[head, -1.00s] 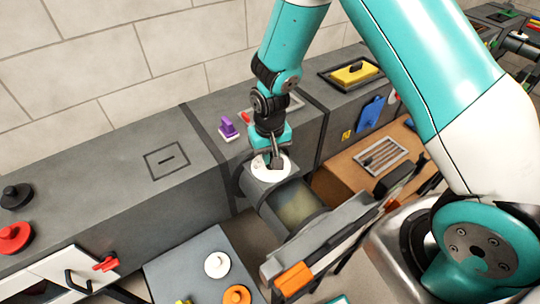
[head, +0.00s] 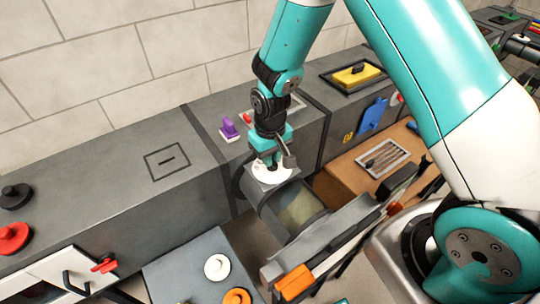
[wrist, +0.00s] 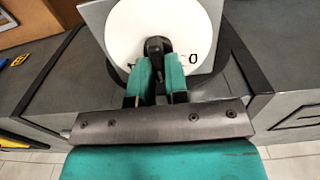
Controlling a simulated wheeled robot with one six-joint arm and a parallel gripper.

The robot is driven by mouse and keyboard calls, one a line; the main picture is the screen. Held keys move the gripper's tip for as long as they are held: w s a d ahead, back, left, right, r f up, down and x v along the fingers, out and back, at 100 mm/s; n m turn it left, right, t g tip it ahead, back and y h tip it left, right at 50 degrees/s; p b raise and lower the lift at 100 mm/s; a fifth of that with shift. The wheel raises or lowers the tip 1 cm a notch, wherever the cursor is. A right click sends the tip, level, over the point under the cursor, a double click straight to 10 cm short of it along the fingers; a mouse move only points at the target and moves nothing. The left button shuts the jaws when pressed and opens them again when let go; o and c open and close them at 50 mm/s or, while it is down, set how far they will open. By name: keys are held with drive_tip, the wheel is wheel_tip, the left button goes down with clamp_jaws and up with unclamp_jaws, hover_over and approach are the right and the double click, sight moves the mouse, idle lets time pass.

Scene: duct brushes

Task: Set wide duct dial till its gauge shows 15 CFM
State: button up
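The wide duct's dial is a white round face (wrist: 125,27) on a square grey plate, with a black knob (wrist: 158,46) at its middle. In the head view the white face (head: 259,176) sits on top of the wide round duct (head: 296,207), partly under my gripper. My gripper (wrist: 159,66) points down at the dial, its two teal fingers close on either side of the knob and seemingly gripping it. The fingers hide the rest of the scale, so I cannot read the setting.
A purple-handled brush (head: 229,129) stands on the grey duct left of my arm. A yellow brush (head: 356,74) lies behind at right. Red (head: 12,238) and black (head: 15,196) knobs are at far left. An orange block (head: 295,282) is in front.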

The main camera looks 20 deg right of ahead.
drive_tip(key=o, duration=0.3)
drive_tip(key=shift+o, duration=0.2)
drive_tip(key=shift+r, duration=0.15)
wheel_tip(320, 180, up, 17)
drive_tip(key=b, duration=0.3)
drive_tip(key=shift+r, duration=0.1)
drive_tip(key=s+a+r+n+y, duration=0.2)
drive_tip(key=s+r, duration=0.1)
drive_tip(key=s, duration=0.8)
drive_tip(key=s+a+r+n+y, duration=0.2)
drive_tip(key=s+r+n, duration=0.1)
drive_tip(key=s, duration=0.7)
drive_tip(key=shift+s+a, duration=0.3)
drive_tip(key=shift+s, duration=0.1)
